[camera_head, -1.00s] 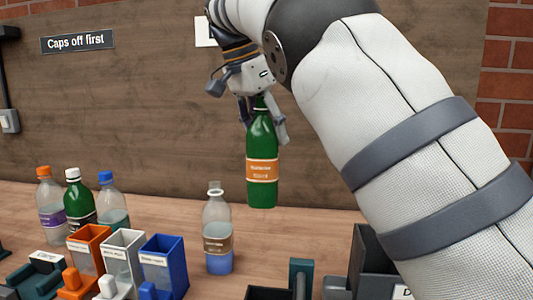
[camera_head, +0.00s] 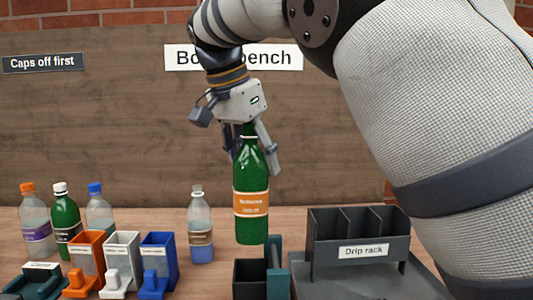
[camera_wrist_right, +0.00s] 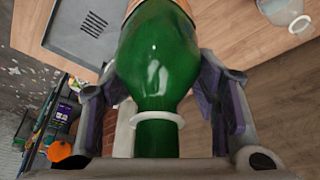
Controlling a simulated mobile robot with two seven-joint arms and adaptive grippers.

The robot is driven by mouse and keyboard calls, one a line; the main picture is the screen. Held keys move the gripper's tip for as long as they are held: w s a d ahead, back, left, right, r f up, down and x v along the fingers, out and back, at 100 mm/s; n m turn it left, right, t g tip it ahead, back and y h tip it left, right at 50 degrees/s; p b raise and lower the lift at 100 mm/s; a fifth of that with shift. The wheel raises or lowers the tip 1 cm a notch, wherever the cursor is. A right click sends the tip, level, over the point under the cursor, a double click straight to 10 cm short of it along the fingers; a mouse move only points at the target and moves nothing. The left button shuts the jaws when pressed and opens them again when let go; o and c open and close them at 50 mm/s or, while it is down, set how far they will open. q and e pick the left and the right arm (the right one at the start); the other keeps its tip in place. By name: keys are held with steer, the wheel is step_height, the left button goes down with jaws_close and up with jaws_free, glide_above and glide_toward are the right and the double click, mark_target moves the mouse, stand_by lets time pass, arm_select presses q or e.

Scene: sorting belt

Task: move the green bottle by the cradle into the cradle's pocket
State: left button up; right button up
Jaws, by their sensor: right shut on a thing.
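The green bottle (camera_head: 250,180) with an orange label hangs upright in my right gripper (camera_head: 252,152). In the wrist view the fingers stand on either side of the green bottle (camera_wrist_right: 160,65) around its shoulder and neck, with a white ring at the neck. What looks like the cradle, a dark square pocket (camera_head: 249,285) with a teal upright (camera_head: 276,262), stands at the bottom middle of the head view. The bottle's base shows just above the pocket's back edge; whether it is directly over the opening I cannot tell. My left gripper is not in view.
A grey drip rack (camera_head: 350,250) stands right of the cradle. A clear bottle (camera_head: 200,225) stands behind it to the left. Orange, white and blue bins (camera_head: 160,262) and several capped bottles (camera_head: 65,220) are at the left.

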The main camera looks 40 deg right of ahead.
step_height(320, 180, down, 13)
steer(key=shift+w+d+f, duration=0.1)
stand_by(0.5)
stand_by(0.5)
steer(key=shift+f, duration=0.8)
steer(key=o, duration=1.7)
steer(key=shift+c, duration=0.2)
steer(key=v, duration=1.2)
